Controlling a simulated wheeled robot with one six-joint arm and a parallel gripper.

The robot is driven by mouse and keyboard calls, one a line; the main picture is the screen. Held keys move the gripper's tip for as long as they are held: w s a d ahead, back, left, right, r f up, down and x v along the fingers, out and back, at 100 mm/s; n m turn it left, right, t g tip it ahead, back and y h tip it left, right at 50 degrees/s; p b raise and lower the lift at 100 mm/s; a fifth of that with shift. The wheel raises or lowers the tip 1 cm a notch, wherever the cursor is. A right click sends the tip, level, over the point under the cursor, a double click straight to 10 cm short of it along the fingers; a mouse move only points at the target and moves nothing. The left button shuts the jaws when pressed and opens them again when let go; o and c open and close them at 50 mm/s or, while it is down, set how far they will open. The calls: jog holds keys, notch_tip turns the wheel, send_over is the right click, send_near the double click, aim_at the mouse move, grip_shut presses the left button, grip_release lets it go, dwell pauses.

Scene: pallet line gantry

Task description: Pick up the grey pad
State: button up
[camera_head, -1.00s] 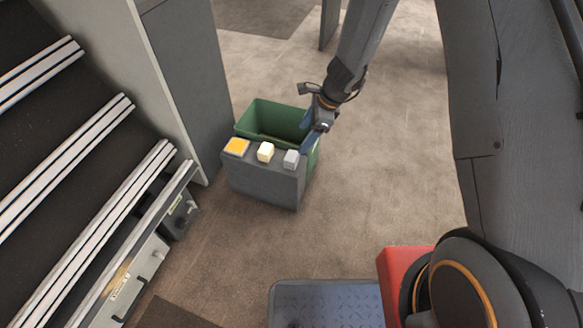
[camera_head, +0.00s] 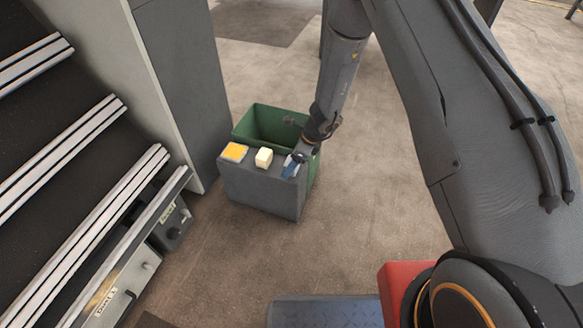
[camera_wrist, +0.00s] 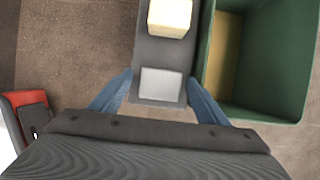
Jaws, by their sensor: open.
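The grey pad (camera_wrist: 161,84) lies on the near end of the dark grey stand's top (camera_wrist: 151,52) in the wrist view. In the head view my gripper (camera_head: 292,166) is over the right end of that stand (camera_head: 262,190) and mostly hides the pad. My gripper (camera_wrist: 160,92) is open in the wrist view, with one blue finger on each side of the pad. I see gaps between the fingers and the pad; it is not held.
A cream block (camera_head: 264,157) and a yellow-orange pad (camera_head: 234,151) sit on the same stand, left of my gripper. A green bin (camera_head: 272,122) stands right behind it. A grey cabinet (camera_head: 180,90) is close on the left. The floor to the right is clear.

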jog(key=shift+a+f, duration=0.15)
jog(key=shift+f, duration=0.2)
jog(key=c, duration=1.1)
notch_tip(320, 180, up, 10)
jog(key=p, duration=0.3)
jog(key=shift+c, duration=0.2)
